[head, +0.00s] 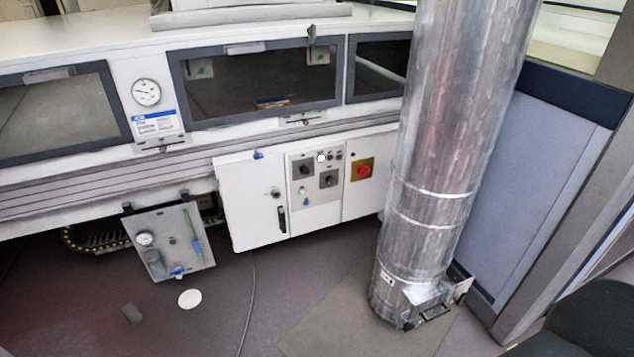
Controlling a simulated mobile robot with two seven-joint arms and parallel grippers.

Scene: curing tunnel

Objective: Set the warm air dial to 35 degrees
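A light control panel (315,195) is set in the white cabinet below the tunnel windows. It carries two dark knobs on grey square plates, an upper left knob (303,170) and a lower right knob (328,179). Their markings are too small to read, so I cannot tell which one is the warm air dial or where it points. A small white round button (321,158) and several dark buttons sit along the panel's top. Neither of my grippers is in view.
A red switch on a yellow plate (362,169) sits right of the panel. A large silver duct (430,170) stands at the right, from floor to top. A grey plate with gauge (170,240) is at lower left. A white disc (189,299) lies on the open floor.

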